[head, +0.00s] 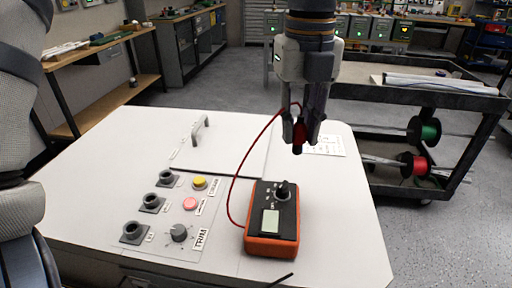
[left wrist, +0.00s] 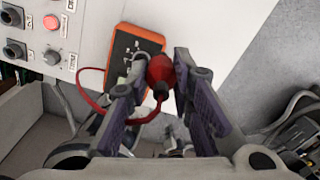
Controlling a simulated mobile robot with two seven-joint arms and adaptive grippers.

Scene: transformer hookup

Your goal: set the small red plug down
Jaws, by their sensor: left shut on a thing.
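The small red plug (left wrist: 160,72) has a black tip and a red lead. My left gripper (left wrist: 165,88) is shut on it; in the head view the gripper (head: 298,136) holds the plug (head: 299,134) in the air over the far right part of the white cabinet top (head: 335,215). The red lead (head: 240,170) curves from the plug down to the left side of the orange meter (head: 272,222). The meter has a black face, a dial and a small screen. It lies on the cabinet top, nearer than the gripper. My right gripper is not in view.
Left of the meter is a panel with dark round sockets (head: 135,230), a yellow button (head: 199,182), a red button (head: 190,204) and a grey knob (head: 179,232). A hatch handle (head: 200,130) stands behind. A cart (head: 400,170) with cable spools stands at the right.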

